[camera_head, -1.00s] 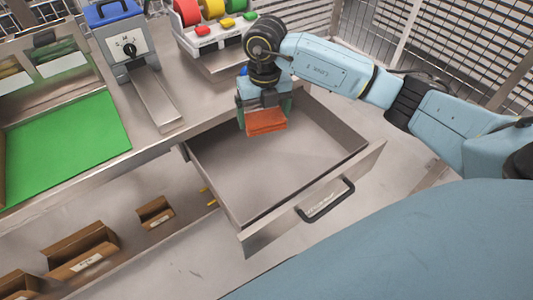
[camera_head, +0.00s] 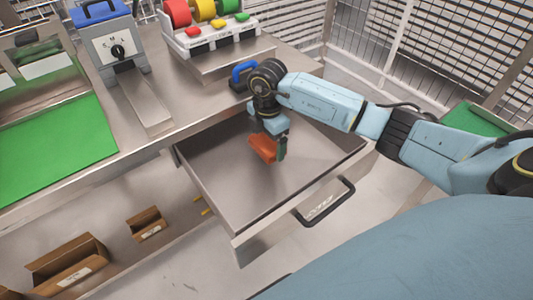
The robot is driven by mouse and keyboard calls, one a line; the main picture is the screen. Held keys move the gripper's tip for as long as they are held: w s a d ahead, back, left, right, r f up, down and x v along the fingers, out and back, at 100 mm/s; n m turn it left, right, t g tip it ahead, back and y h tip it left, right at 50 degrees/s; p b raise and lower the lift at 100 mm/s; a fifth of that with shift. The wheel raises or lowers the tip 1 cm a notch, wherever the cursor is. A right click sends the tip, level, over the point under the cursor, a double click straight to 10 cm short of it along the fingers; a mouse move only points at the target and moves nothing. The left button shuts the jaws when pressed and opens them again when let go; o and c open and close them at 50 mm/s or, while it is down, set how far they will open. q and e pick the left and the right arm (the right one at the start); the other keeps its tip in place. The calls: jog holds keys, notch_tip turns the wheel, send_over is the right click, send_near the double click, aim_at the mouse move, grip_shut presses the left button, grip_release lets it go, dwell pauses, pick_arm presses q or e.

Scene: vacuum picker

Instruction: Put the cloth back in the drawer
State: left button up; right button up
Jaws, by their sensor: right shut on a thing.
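The cloth (camera_head: 262,148) is a folded orange-red piece. My right gripper (camera_head: 270,147) is shut on it, pointing down over the open drawer (camera_head: 215,180). The cloth hangs tilted over the drawer's inside, and I cannot tell whether it touches the drawer floor. The drawer is a grey metal box pulled out from under the bench, with a black handle (camera_head: 326,203) on its front. Its visible floor is otherwise empty. My left gripper does not show.
The metal bench carries a green mat (camera_head: 55,150), a grey device with a dial (camera_head: 118,52) and a rack of coloured reels (camera_head: 210,30). A blue-handled item (camera_head: 243,70) stands behind my arm. Cardboard boxes (camera_head: 68,265) sit below, left of the drawer.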

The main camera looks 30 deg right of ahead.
aim_at(268, 141)
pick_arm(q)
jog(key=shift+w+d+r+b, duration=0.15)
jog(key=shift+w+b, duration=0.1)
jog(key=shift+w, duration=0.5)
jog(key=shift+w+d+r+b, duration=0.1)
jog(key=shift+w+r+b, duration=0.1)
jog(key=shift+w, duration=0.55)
pick_arm(e)
jog(key=shift+f, duration=2.35)
jog(key=shift+f, duration=0.1)
jog(key=o, duration=0.7)
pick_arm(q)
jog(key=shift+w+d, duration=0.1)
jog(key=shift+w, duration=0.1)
pick_arm(e)
jog(key=shift+r, duration=0.35)
notch_tip(268, 141, up, 11)
jog(key=shift+f+p, duration=0.2)
jog(key=shift+p, duration=1.05)
jog(key=shift+r, duration=0.5)
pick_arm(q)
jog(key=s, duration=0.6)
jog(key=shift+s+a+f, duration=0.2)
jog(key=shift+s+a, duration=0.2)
